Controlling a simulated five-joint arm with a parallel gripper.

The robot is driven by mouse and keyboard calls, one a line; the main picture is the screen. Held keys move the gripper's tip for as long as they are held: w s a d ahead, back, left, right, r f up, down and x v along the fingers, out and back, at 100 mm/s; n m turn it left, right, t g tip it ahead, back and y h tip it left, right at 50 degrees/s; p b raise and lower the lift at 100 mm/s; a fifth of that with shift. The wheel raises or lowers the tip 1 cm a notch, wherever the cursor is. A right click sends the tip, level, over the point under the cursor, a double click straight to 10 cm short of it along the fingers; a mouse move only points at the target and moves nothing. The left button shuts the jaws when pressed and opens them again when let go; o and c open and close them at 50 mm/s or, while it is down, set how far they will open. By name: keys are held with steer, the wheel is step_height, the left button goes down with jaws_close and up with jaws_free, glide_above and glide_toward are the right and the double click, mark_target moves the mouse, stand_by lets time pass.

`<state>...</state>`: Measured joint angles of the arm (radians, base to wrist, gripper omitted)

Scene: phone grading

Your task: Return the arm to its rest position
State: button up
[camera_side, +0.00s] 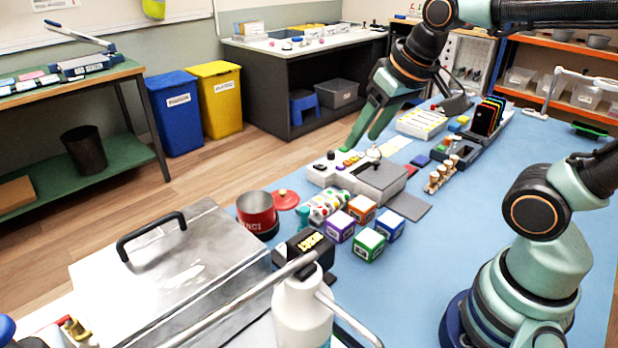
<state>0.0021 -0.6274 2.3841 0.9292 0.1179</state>
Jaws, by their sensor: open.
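My gripper (367,124) hangs open and empty in the upper middle of the view, its green fingers pointing down and to the left. It appears above or behind a grey-and-white device (355,176) with coloured buttons on the blue table; the exact height gap is hard to tell. My arm reaches in from the upper right, and my base stands at the lower right on the blue table (420,270).
Several coloured cubes (369,244), a red pot (257,212) and a rack of dark phones (486,117) stand on the table. A metal case (180,262) and a white bottle (301,312) fill the front left. The table centre right is clear.

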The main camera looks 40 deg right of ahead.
steer(key=shift+s+f+n, duration=0.65)
steer(key=shift+s+n, duration=0.05)
steer(key=shift+s, duration=0.25)
